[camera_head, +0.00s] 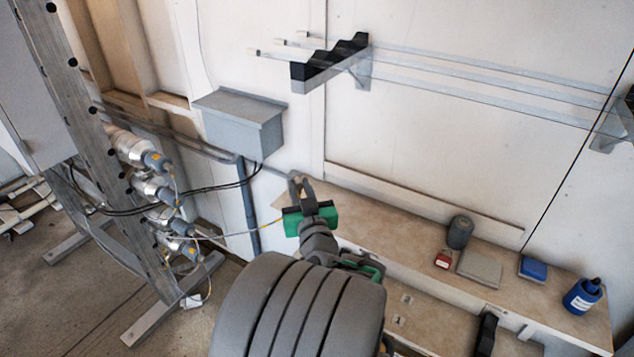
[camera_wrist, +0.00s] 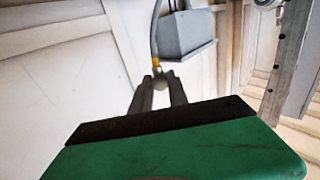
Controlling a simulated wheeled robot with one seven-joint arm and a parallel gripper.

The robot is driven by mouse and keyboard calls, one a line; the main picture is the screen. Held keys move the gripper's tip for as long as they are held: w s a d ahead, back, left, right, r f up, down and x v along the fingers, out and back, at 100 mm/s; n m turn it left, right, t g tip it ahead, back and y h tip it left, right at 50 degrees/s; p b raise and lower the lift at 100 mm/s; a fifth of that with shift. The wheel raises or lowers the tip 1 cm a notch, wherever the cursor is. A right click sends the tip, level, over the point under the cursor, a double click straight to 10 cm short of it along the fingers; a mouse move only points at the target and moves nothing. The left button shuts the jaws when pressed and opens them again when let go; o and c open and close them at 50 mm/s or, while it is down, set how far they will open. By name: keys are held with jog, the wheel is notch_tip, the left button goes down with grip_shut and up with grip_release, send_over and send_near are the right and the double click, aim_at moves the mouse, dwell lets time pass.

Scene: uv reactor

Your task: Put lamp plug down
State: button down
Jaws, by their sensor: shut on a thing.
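My gripper (camera_head: 298,183) is above the left end of the brown bench (camera_head: 400,222), in front of the white wall. In the wrist view its two dark fingers (camera_wrist: 160,84) are shut on the lamp plug (camera_wrist: 159,80), a small grey rounded piece with a yellowish part at its far end. A grey cable rises from the plug past the grey wall box. In the head view the plug itself is hard to make out between the fingers. A thin cable runs from the lamp ends (camera_head: 180,227) on the left toward my gripper.
The grey wall box (camera_head: 240,122) is up and left of my gripper. A rack (camera_head: 330,65) holds long clear tubes. The bench's right part has a dark cylinder (camera_head: 460,232), red padlock (camera_head: 443,259), grey pad (camera_head: 480,268), blue box (camera_head: 533,268) and blue bottle (camera_head: 582,297). Its middle is clear.

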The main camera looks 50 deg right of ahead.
jog(key=w+d+f, duration=0.1)
jog(key=d+f, duration=0.2)
jog(key=d, duration=0.1)
jog(key=w+d+f+b, duration=0.1)
jog(key=w+d+f, duration=0.1)
jog(key=d+f, duration=0.2)
jog(key=w+d+f, duration=0.1)
jog(key=d+f, duration=0.2)
jog(key=d, duration=0.2)
jog(key=shift+w+d+f+b, duration=0.15)
jog(key=shift+w+f+b, duration=0.05)
jog(key=shift+w+b, duration=0.1)
notch_tip(320, 180, down, 3)
jog(key=shift+r, duration=0.2)
jog(key=shift+f+b, duration=0.35)
jog(key=shift+b, duration=0.1)
jog(key=shift+f+b, duration=0.3)
jog(key=shift+b, duration=0.2)
jog(key=c, duration=1.3)
grip_release()
